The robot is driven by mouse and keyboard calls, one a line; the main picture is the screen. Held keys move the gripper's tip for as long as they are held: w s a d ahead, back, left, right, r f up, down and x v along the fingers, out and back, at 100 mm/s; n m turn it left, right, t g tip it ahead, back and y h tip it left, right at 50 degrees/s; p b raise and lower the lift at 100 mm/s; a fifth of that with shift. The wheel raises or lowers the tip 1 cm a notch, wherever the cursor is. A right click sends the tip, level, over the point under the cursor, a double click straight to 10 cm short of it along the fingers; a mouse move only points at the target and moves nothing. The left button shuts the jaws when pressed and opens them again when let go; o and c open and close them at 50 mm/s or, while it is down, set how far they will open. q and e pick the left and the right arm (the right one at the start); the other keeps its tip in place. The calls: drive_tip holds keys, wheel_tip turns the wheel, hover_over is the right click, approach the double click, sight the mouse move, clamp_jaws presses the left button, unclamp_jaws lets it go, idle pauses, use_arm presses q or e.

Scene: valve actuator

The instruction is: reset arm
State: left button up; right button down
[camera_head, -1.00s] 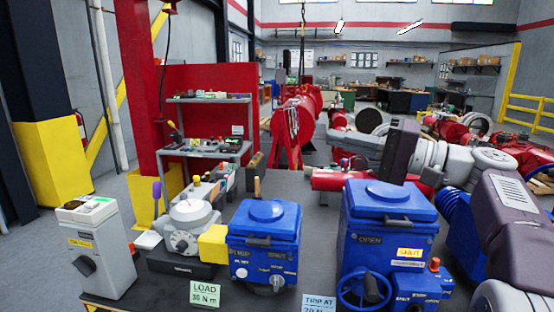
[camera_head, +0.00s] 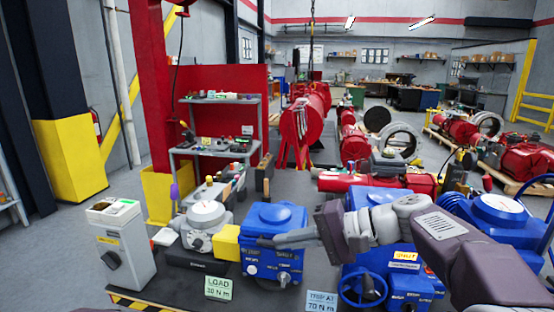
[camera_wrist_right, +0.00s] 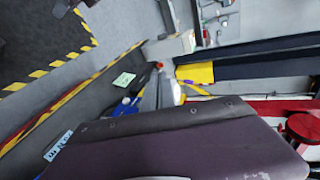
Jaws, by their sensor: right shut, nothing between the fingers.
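My right arm (camera_head: 445,235) reaches in from the right in the head view, over the larger blue actuator (camera_head: 362,287) with the handwheel. My right gripper (camera_head: 280,240) is shut and empty. It points left, in front of the upper part of the smaller blue actuator (camera_head: 277,214); I cannot tell whether it touches. In the right wrist view my purple wrist casing (camera_wrist_right: 190,140) covers much of the lower picture. My left gripper is in neither view.
The dark bench (camera_head: 185,287) has a striped edge. On it stand a grey control box (camera_head: 122,250), a grey gauge unit (camera_head: 205,217), a yellow block (camera_head: 227,242), a green load card (camera_head: 218,287) and a blue trip card (camera_head: 321,301). A red pipe (camera_head: 375,184) lies behind.

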drive_tip(key=s+d+f+g+h+p, duration=0.1)
drive_tip(key=s+f+h, duration=0.15)
drive_tip(key=f, duration=0.35)
drive_tip(key=s+d+f+g+h+p, duration=0.1)
drive_tip(key=s+f+g+h, duration=0.1)
drive_tip(key=s+f, duration=0.35)
drive_tip(key=s+d+f+n+h, duration=0.2)
drive_tip(key=s+d+f+h, duration=0.1)
drive_tip(key=d+f, duration=0.3)
drive_tip(key=s+d+f+n+h, duration=0.2)
drive_tip(key=s+d+f+h, duration=0.2)
drive_tip(key=d+f, duration=0.3)
drive_tip(key=shift+d+f+h, duration=0.3)
drive_tip(key=shift+f+h, duration=0.25)
drive_tip(key=shift+f, duration=1.15)
